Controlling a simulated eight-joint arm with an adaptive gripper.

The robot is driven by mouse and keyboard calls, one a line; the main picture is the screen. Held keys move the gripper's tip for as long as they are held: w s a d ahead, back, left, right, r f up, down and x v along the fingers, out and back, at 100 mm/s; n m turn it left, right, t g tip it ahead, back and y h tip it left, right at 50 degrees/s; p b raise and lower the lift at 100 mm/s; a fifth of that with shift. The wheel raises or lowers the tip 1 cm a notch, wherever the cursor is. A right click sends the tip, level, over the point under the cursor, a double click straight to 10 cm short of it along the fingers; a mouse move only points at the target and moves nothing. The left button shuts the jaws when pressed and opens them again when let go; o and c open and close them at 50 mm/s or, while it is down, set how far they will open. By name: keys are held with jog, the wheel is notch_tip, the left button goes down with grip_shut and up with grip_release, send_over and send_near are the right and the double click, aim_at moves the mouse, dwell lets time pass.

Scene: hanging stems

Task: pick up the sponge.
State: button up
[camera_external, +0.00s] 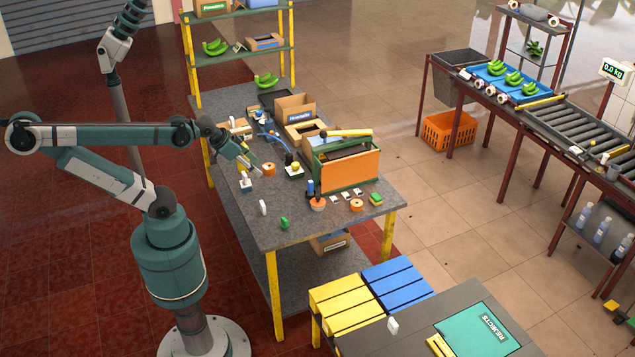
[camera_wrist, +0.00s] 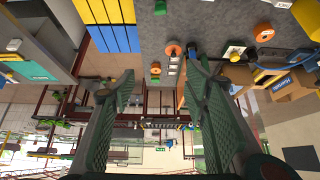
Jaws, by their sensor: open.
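The sponge (camera_external: 376,199), a small yellow and green block, lies on the grey workbench near its right edge, beside an orange tape roll (camera_external: 357,205). My gripper (camera_external: 252,164) is open and empty above the left part of the bench. It is well to the left of the sponge and apart from it. In the wrist view the two fingers of my gripper (camera_wrist: 160,82) stand wide apart.
An orange pot (camera_external: 317,205), another orange roll (camera_external: 269,169) and white tags lie nearby. Cardboard boxes (camera_external: 296,108) stand at the back. The bench's front left is fairly clear.

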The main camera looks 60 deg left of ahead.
jog(key=shift+w, duration=0.1)
jog(key=w+r+m+g+b, duration=0.1)
jog(key=w+r+m, duration=0.1)
jog(key=w, duration=0.7)
jog(key=w+r+m+g+b, duration=0.1)
jog(key=w+r+m, duration=0.2)
jog(key=w, duration=0.5)
jog(key=m+g+b, duration=0.3)
jog(key=m+g, duration=0.2)
jog(key=m, duration=0.7)
send_over(376, 196)
notch_tip(376, 196, down, 33)
jog(key=shift+s+r, duration=0.1)
jog(key=shift+r, duration=0.05)
jog(key=shift+f, duration=0.3)
